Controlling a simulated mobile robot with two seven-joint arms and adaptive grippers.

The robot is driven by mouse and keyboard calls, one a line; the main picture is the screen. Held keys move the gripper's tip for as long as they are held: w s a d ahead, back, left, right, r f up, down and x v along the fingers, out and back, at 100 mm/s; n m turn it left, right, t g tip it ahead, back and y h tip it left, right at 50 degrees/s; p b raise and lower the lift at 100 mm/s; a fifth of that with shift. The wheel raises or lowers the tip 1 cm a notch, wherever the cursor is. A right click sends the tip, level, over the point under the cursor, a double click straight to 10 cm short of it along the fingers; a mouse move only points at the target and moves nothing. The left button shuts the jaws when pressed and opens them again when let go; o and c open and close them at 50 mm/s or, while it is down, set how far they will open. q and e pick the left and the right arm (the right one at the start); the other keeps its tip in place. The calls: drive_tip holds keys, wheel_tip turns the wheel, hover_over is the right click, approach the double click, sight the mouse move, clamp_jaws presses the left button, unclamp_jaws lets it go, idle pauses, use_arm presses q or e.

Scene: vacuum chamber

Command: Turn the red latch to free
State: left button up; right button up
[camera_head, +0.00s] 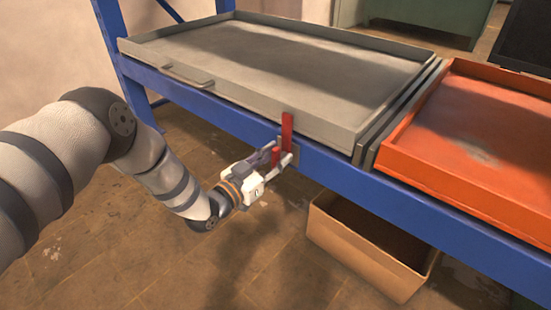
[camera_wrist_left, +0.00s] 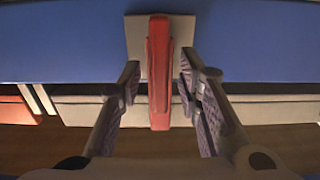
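The red latch (camera_head: 287,131) is a flat bar on a grey plate on the front of the blue beam. It stands upright, its upper end reaching above the beam in front of the grey tray's (camera_head: 225,88) front wall. A smaller red part shows just left of its lower half. My left gripper (camera_head: 284,158) is at the latch's lower part. In the left wrist view the red latch (camera_wrist_left: 160,75) runs between the two fingers of my left gripper (camera_wrist_left: 158,85). The fingers are apart, with a gap visible on each side of the bar. My right gripper is not in view.
The blue beam (camera_head: 215,112) runs along the front of the frame. An orange tray (camera_head: 455,150) lies to the right of the grey tray. An open cardboard box (camera_head: 365,250) stands on the floor below the beam.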

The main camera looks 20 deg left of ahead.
use_arm(q)
clamp_jaws()
drive_tip(key=shift+n, duration=0.3)
drive_tip(key=n, duration=0.3)
drive_tip(key=shift+a+f+n, duration=0.15)
drive_tip(key=shift+a+n, duration=0.05)
drive_tip(key=shift+n, duration=0.1)
drive_tip(key=n, duration=0.3)
drive_tip(key=shift+a+f+n, duration=0.1)
drive_tip(key=shift+f+n, duration=0.05)
drive_tip(key=shift+n, duration=0.15)
drive_tip(key=n, duration=0.1)
drive_tip(key=n+b, duration=0.1)
drive_tip(key=n, duration=0.3)
drive_tip(key=shift+a+f, duration=0.15)
drive_tip(key=shift+f, duration=0.15)
drive_tip(key=shift+f+n+b, duration=0.2)
drive_tip(key=shift+n+b, duration=0.55)
drive_tip(key=shift+n, duration=1.75)
